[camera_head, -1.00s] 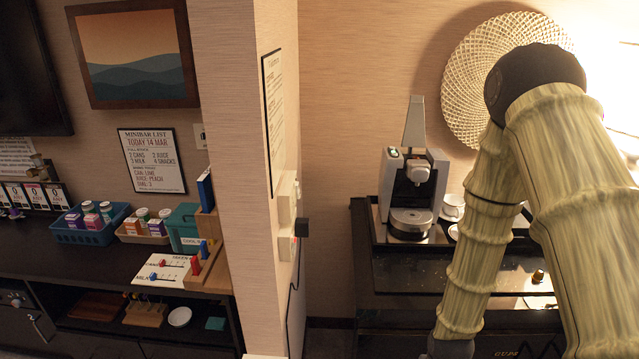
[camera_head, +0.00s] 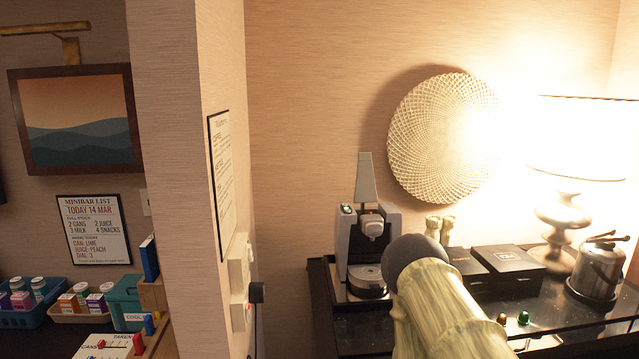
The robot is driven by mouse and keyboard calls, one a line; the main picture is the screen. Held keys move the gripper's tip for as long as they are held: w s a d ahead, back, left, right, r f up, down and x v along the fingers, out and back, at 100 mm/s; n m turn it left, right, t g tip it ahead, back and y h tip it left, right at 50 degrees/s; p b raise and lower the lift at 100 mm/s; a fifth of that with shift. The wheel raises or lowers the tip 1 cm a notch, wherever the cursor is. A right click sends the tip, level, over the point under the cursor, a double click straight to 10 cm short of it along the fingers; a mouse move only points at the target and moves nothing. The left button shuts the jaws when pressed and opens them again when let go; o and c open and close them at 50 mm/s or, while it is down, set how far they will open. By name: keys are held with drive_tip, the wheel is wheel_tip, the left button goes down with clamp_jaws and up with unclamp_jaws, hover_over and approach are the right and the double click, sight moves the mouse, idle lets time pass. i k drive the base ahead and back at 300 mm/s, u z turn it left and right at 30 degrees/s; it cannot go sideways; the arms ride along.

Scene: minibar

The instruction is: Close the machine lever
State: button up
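The coffee machine (camera_head: 345,240) stands on a black tray at the left end of the dark counter, against the wall. Its grey lever (camera_head: 366,180) stands raised, pointing up above the machine's head. A round drip stand (camera_head: 367,280) sits at the front of the machine. My arm rises from the bottom of the view just right of the machine and covers part of the tray. My gripper is not in view.
A lit lamp (camera_head: 562,225), dark boxes (camera_head: 508,268) and a metal ice bucket (camera_head: 597,270) stand on the counter to the right. A wall corner (camera_head: 195,200) juts out at left, with a shelf of minibar goods beyond it.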

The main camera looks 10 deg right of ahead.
sight(365, 192)
drive_tip(key=z, duration=0.2)
drive_tip(key=i, duration=0.9)
drive_tip(key=z, duration=0.4)
